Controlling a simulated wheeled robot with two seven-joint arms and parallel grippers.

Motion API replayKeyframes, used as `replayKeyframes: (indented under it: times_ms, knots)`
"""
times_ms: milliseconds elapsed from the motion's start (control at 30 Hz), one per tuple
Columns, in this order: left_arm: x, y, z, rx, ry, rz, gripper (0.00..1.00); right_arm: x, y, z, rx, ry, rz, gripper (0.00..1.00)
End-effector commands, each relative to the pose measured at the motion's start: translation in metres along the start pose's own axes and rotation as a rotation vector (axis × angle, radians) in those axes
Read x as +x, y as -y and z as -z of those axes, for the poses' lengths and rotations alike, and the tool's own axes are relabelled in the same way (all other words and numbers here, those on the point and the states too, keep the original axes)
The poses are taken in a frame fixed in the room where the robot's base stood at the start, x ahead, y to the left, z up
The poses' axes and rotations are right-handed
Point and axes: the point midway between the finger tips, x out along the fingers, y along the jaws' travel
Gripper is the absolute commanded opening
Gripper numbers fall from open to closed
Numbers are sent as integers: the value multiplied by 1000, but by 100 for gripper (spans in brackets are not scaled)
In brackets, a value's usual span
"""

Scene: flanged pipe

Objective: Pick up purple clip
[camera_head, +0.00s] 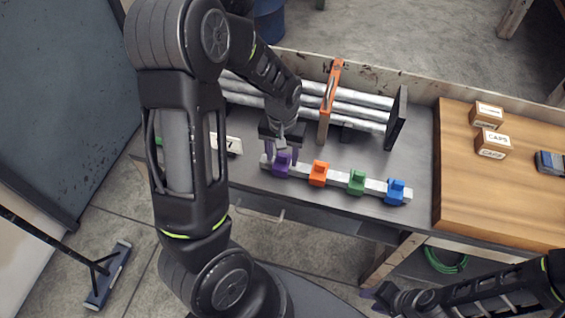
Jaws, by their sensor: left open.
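A purple clip (281,164) sits at the left end of a pale rail (334,179) on the grey workbench. Orange (318,173), green (356,182) and blue (396,191) clips sit along the rail to its right. My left gripper (281,158) points down over the purple clip. Its jaws are open, with one finger to each side of the clip; whether they touch it cannot be told. My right gripper (373,296) is low at the bottom right, away from the rail; its fingers are small and dark.
Several silver pipes (355,110) lie behind the rail, with an orange clamp (330,95) around them and a dark flange (397,118) at the right end. A wooden board (500,195) with small boxes (492,143) lies at right. My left arm hides the bench's left part.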

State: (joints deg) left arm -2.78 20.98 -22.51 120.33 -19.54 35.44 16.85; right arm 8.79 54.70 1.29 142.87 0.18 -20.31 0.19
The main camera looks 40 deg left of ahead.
Motion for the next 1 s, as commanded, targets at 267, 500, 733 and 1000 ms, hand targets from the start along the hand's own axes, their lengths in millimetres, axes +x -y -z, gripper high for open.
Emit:
replayKeyframes:
  times_ms: [267, 500, 733, 1000]
  knots:
    - [0, 0, 0, 0, 0, 0, 53, 0, 0, 0, 0, 0, 0, 36]
    - [0, 0, 0, 0, 0, 0, 51, 0, 0, 0, 0, 0, 0, 36]
    - [0, 0, 0, 0, 0, 0, 32, 0, 0, 0, 0, 0, 0, 36]
    - [0, 0, 0, 1, 0, 0, 10, 0, 0, 0, 0, 0, 0, 36]
